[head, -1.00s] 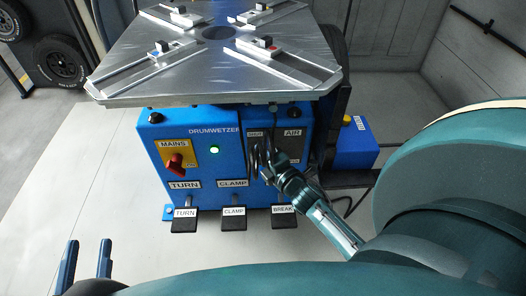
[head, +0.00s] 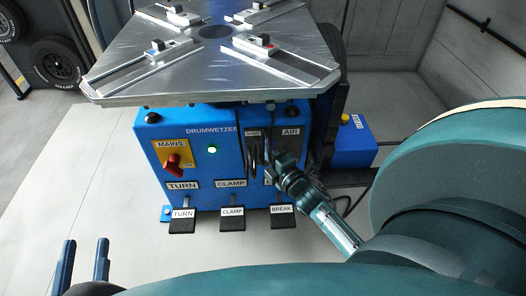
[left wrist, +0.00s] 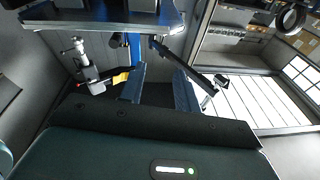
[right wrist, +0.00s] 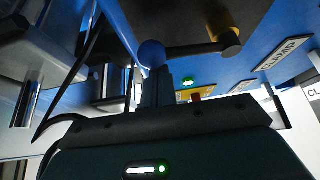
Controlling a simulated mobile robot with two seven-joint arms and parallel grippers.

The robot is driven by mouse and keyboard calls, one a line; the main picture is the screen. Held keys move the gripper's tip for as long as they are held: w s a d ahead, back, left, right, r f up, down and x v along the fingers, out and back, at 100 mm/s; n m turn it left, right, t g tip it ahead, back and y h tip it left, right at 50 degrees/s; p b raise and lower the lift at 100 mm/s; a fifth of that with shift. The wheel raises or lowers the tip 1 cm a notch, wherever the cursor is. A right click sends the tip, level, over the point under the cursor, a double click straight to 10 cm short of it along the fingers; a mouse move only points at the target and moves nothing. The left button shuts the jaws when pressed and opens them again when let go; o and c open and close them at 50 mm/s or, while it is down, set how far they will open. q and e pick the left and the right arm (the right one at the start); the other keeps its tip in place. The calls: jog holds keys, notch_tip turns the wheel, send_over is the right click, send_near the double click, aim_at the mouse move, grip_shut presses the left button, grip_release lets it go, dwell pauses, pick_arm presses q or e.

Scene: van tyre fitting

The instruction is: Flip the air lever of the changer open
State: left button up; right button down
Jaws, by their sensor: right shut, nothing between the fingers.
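The blue changer (head: 215,165) carries a dark panel labelled AIR (head: 291,132) at its front right. In the right wrist view, a bar with a blue ball knob (right wrist: 152,52) runs to a brass pivot (right wrist: 230,40); this looks like the air lever. My right gripper (right wrist: 157,90) is shut and empty, its fingertips close by the knob; I cannot tell whether they touch. In the head view my right gripper (head: 267,150) is in front of the AIR panel and hides the lever. My left gripper (head: 84,252) is open and empty at lower left, away from the changer.
The steel turntable (head: 215,75) overhangs the panel. Dark hoses (head: 252,158) hang beside my right gripper. Several black pedals, including BREAK (head: 282,216), stick out below. A red MAINS switch (head: 173,164) is at left. The floor (head: 110,190) on the left is clear.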

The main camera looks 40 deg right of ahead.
pick_arm(q)
jog(key=shift+a+p, duration=0.1)
jog(key=shift+p, duration=0.3)
pick_arm(e)
jog(key=s+d+f+m, duration=0.1)
jog(key=s+d+f, duration=0.1)
jog(key=d, duration=0.3)
jog(key=shift+s+t, duration=0.3)
jog(key=shift+s, duration=0.2)
pick_arm(q)
jog(key=shift+r, duration=0.1)
